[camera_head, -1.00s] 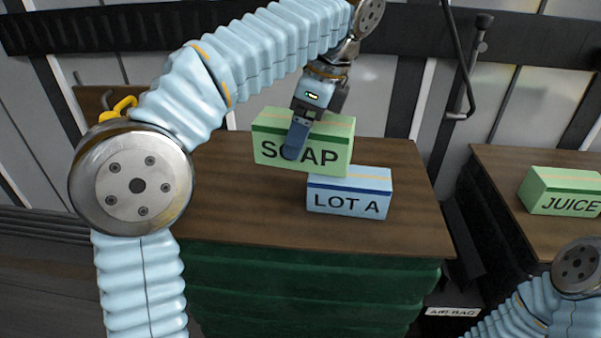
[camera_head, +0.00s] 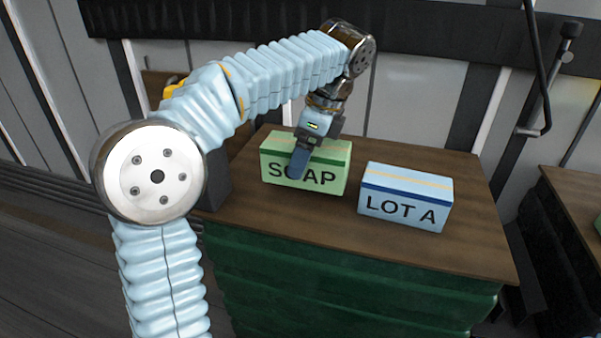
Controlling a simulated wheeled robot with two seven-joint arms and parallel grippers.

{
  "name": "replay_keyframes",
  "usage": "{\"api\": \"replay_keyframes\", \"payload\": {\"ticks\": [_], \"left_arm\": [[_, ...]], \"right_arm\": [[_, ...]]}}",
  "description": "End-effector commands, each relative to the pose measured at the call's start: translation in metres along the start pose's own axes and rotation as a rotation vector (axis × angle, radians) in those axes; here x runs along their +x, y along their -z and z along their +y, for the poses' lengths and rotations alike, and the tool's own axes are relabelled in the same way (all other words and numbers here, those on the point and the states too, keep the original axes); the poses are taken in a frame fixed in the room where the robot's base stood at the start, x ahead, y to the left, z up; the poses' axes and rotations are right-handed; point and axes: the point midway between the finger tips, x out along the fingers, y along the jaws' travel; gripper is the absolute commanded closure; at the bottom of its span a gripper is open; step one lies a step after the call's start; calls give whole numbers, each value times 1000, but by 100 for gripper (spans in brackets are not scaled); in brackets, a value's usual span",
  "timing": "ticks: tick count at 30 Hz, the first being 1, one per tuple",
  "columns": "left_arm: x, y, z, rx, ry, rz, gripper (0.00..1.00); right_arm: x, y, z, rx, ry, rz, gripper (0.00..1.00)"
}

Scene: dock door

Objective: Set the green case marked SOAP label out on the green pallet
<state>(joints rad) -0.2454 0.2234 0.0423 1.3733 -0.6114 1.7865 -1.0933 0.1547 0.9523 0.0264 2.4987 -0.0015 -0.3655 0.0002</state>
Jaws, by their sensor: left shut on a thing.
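The green case marked SOAP (camera_head: 332,165) is at the left of the brown top (camera_head: 450,240), with its SOAP label facing me. My left gripper (camera_head: 304,154) is shut on it from above. One finger lies across the front face and partly covers the label; the other finger is hidden behind the case. The case looks upright and low over the brown top; I cannot tell whether it touches. The body under that top is green and ridged (camera_head: 340,290); no separate green pallet shows. My right gripper is out of view.
A blue case marked LOT A (camera_head: 408,187) stands on the same top, just right of the SOAP case with a narrow gap. The front strip of the top is clear. A second brown surface (camera_head: 575,195) begins at the right edge. A dark rail and a pole (camera_head: 550,85) are behind.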

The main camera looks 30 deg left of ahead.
Motion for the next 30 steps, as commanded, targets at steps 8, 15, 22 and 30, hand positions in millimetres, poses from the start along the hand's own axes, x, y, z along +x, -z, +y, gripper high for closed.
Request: {"api": "replay_keyframes", "payload": {"ticks": [8,15,22,30], "left_arm": [[25,-2,-2,2,1,0,100],[41,3,-3,-1,3,1,100],[42,4,-3,0,2,1,100],[44,4,-3,1,0,0,0]], "right_arm": [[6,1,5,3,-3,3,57],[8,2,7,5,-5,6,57],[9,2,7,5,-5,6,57],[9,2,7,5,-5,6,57]]}}
